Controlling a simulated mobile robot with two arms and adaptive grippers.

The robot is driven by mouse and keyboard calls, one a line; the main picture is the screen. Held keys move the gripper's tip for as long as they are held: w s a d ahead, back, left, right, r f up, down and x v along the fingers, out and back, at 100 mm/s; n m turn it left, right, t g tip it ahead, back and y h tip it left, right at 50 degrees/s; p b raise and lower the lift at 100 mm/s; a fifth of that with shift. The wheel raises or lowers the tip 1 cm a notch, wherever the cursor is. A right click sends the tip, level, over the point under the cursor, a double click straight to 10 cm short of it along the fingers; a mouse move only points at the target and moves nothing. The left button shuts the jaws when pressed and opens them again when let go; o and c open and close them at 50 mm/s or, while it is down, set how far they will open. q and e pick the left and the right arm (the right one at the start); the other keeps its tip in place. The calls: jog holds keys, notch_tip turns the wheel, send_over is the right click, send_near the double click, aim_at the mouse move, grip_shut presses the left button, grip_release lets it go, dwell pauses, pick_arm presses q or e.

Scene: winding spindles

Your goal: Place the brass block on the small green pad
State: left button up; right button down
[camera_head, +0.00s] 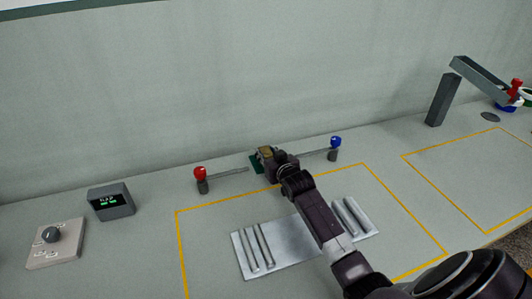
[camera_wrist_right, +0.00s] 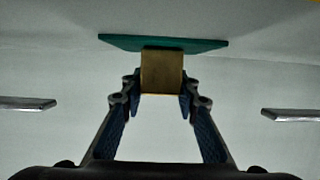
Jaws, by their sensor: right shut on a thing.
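My right gripper (camera_wrist_right: 161,97) is shut on the brass block (camera_wrist_right: 161,72), with one finger on each side of it. In the right wrist view the block overlaps the green pad (camera_wrist_right: 120,42), which lies just beyond it. I cannot tell whether the block touches the pad. In the head view the brass block (camera_head: 266,151) shows at the tip of my right gripper (camera_head: 270,155), over the small green pad (camera_head: 255,163). The gripper and block hide most of the pad there. My left gripper is not in view.
A red-knobbed post (camera_head: 200,174) and a blue-knobbed post (camera_head: 335,143), each with a rod, flank the pad. A metal plate with grooves (camera_head: 285,257) lies nearer, under my right arm. A display box (camera_head: 111,203) and dial panel (camera_head: 55,244) stand at left.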

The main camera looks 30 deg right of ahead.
jog(key=c, duration=1.5)
grip_release()
jog(key=shift+f, duration=0.1)
jog(key=shift+r, duration=0.2)
jog(key=v, duration=1.2)
jog(key=shift+a, duration=0.1)
